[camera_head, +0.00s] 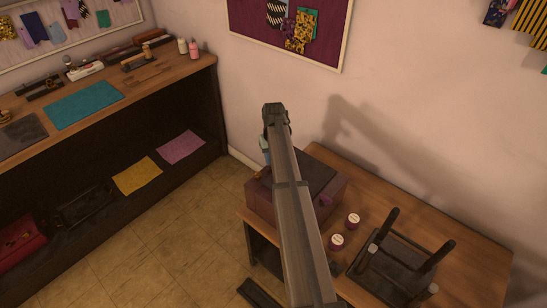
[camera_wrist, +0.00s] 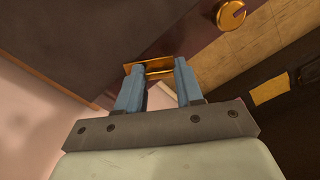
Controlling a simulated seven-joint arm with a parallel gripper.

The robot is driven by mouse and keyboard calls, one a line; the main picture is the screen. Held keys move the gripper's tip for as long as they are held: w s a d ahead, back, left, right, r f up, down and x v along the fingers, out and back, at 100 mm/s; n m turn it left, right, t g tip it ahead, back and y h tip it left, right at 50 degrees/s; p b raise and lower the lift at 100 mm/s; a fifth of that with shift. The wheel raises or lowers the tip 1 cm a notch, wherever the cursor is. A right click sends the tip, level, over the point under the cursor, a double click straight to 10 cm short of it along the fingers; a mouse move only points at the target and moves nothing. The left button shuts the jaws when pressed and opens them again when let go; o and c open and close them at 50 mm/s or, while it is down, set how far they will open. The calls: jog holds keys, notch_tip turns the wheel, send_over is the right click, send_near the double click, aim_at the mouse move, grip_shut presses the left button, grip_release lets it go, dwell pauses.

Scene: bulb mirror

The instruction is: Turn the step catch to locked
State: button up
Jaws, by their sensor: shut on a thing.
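A plum-coloured case (camera_head: 258,202) with a dark top stands on the right-hand table. In the wrist view its dark side (camera_wrist: 200,22) carries a brass catch (camera_wrist: 158,70), seen as a small framed brass piece. My gripper (camera_wrist: 157,67) has its two blue fingers on either side of the catch and is shut on it. The fingertips partly cover the catch, so its exact setting cannot be read. In the head view my arm hides most of the gripper, and only a pale part of it shows at the case's far left corner.
A round brass fitting (camera_wrist: 231,14) sits to the right of the catch. Two small round-lidded pots (camera_head: 353,221) and a dark stand with upright posts (camera_head: 395,265) occupy the table to the right of the case. A workbench (camera_head: 150,85) runs along the left, with open floor between.

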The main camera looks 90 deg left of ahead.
jog(key=m, duration=0.5)
jog(key=shift+m, duration=0.3)
jog(key=m, duration=0.5)
jog(key=shift+m, duration=0.4)
jog(key=o, duration=1)
jog(key=shift+o, duration=0.2)
jog(key=shift+r, duration=0.1)
notch_tip(320, 180, up, 14)
jog(key=shift+w+d+f, duration=0.1)
jog(key=shift+f, duration=0.1)
